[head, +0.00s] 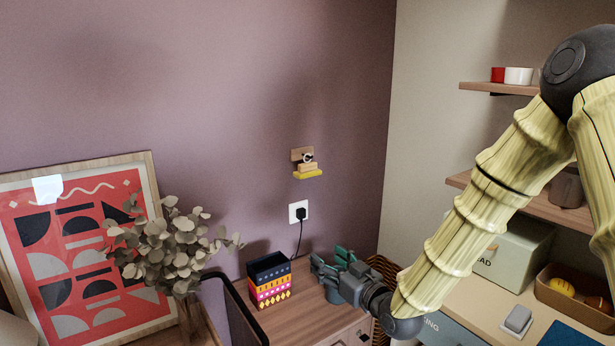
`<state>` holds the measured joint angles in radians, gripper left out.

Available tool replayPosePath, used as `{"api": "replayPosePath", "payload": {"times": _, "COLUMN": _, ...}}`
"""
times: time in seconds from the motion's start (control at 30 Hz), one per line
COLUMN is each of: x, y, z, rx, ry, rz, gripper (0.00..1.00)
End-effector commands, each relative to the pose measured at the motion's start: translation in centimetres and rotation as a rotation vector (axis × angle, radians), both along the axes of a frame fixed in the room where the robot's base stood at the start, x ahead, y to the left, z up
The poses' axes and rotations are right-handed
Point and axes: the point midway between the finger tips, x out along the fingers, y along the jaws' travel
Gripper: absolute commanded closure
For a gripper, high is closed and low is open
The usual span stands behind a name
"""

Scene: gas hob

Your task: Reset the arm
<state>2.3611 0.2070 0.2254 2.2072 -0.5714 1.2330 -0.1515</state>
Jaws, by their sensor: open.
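My gripper (331,266) is at the lower middle of the head view, at the end of my yellowish, bamboo-like arm, which comes in from the right. Its dark green-grey fingers point left and are open, with nothing seen between them. It is over or just in front of the wooden cabinet top (318,308), to the right of a patterned box (269,281). A grey-blue round thing shows just below the fingers, partly hidden by them. I cannot tell whether the gripper touches it.
A black plug sits in the wall socket (298,211), its cord hanging behind the cabinet. A small wall holder (307,168) is above. A leafy plant (172,246) and framed picture (75,255) stand left. At right are a bread box (513,251), a basket (575,297) and shelves (500,88).

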Motion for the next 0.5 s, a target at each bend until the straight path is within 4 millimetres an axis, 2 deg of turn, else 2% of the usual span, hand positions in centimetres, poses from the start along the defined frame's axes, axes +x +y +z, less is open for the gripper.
{"api": "replayPosePath", "payload": {"times": 0.27, "x": -1.1, "y": -1.1, "z": -5.4, "rx": -0.022, "ry": 0.102, "rz": -0.031, "gripper": 0.43}}
{"api": "replayPosePath", "payload": {"times": 0.47, "x": -2.5, "y": -2.1, "z": -10.7, "rx": -0.046, "ry": 0.209, "rz": -0.06, "gripper": 0.43}}
{"api": "replayPosePath", "payload": {"times": 0.5, "x": -3.0, "y": -2.3, "z": -12.2, "rx": -0.053, "ry": 0.239, "rz": -0.068, "gripper": 0.43}}
